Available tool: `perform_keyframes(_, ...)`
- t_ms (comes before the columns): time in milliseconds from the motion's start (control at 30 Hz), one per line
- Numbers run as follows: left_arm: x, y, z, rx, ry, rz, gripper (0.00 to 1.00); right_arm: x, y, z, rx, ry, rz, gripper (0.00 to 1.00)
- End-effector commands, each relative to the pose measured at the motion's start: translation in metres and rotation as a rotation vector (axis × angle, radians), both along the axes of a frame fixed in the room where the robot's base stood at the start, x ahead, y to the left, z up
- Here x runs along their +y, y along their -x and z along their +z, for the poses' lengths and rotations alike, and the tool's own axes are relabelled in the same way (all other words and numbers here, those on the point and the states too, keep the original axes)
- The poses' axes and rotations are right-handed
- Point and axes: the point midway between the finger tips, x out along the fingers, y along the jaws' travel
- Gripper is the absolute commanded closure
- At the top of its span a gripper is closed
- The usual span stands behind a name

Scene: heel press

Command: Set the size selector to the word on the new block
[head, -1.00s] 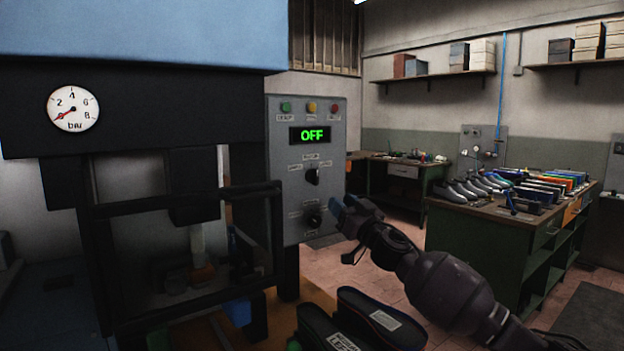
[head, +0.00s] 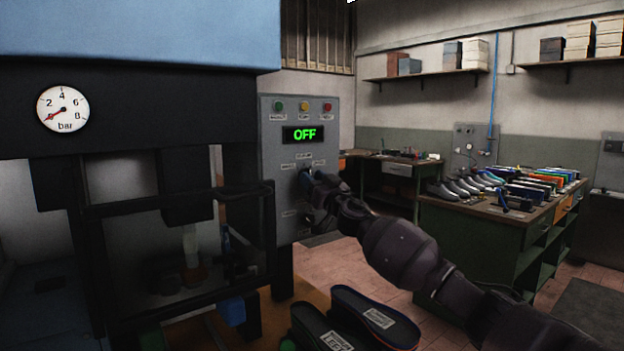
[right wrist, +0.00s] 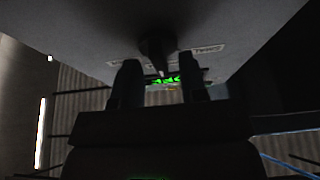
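The grey control panel (head: 275,160) shows a green OFF display (head: 305,134). My right gripper (head: 309,183) is at its upper knob, which it mostly hides in the head view. In the right wrist view the dark knob (right wrist: 157,45) stands just beyond and between the fingers of my right gripper (right wrist: 160,78). The fingers are open, with gaps beside the knob; contact cannot be told. Small labels around the knob are too blurred to read. A pale upright piece (head: 190,245) shows dimly inside the press; I cannot tell whether it is the new block. My left gripper is out of view.
The press has a dark guard frame (head: 175,199) and a pressure gauge (head: 63,108) near zero. Two dark soles (head: 375,318) with white labels lie in front. A green bench (head: 470,240) with shoes stands at the right. The floor between is clear.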

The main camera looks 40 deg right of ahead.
Motion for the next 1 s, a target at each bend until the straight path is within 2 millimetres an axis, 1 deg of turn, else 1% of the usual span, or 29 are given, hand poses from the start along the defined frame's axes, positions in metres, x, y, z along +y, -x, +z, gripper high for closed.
perform_keyframes(200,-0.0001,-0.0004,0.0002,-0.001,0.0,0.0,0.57,-0.0008,-0.0071,0.0034,0.0,0.001,0.0,0.61)
perform_keyframes(467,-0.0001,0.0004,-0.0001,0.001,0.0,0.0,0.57,-0.0008,-0.0075,0.0032,0.0,0.001,0.0,0.61)
perform_keyframes(700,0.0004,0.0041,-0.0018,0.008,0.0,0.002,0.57,-0.0008,-0.0073,0.0032,0.0,0.0,0.0,0.97)
perform_keyframes(733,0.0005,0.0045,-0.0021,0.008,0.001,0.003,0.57,-0.0007,-0.0073,0.0032,0.0,0.0,0.0,1.0)
perform_keyframes(1000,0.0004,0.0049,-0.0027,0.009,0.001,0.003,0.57,-0.0009,-0.0073,0.0029,0.002,0.016,0.0,1.0)
